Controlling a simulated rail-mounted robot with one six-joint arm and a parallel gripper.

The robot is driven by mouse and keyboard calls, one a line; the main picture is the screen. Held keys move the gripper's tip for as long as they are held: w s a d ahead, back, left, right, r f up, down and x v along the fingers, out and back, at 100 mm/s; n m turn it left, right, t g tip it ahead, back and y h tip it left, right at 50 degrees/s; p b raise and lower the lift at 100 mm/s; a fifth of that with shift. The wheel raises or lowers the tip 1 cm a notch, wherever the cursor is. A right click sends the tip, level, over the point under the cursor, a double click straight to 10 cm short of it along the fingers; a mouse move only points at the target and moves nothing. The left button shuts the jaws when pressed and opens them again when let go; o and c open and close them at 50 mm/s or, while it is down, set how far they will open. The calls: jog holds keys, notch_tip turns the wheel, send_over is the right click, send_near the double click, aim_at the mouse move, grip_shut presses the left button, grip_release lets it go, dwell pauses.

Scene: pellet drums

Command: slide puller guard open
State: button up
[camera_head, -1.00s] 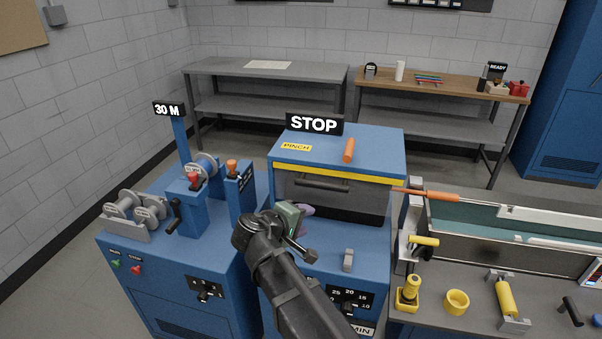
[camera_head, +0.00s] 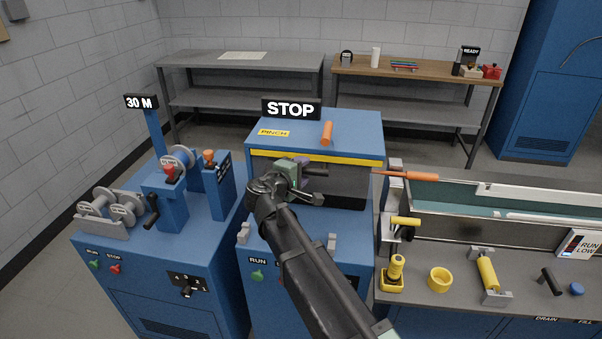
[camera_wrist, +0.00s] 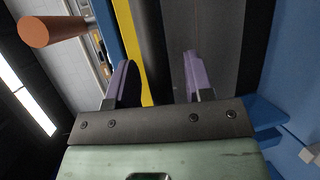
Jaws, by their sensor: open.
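The puller guard (camera_head: 345,188) is a dark panel on the front of the blue puller cabinet, below a yellow stripe. Its black handle (camera_head: 318,172) is a horizontal bar near the guard's top; my gripper hides its left part. My gripper (camera_head: 302,162) is at the guard's upper left, in front of the handle. In the wrist view my gripper (camera_wrist: 158,68) has its two purple fingers apart. A dark bar, seemingly the handle (camera_wrist: 152,50), runs between them, and the grey guard (camera_wrist: 215,45) lies behind. I cannot tell whether the fingers touch the handle.
The cabinet top carries a STOP sign (camera_head: 291,109) and an orange handle (camera_head: 326,133), which also looms in the wrist view (camera_wrist: 50,30). A grey block (camera_head: 332,241) stands on the lower ledge. A blue spool machine (camera_head: 165,205) is left; a water trough (camera_head: 460,195) is right.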

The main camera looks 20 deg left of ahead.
grip_shut()
notch_tip(320, 180, down, 13)
jog(key=b, duration=1.2)
jog(key=shift+r+b, duration=0.15)
jog(key=shift+b, duration=0.2)
grip_release()
jog(key=p+v, duration=0.2)
jog(key=v, duration=0.8)
jog(key=shift+s, duration=0.4)
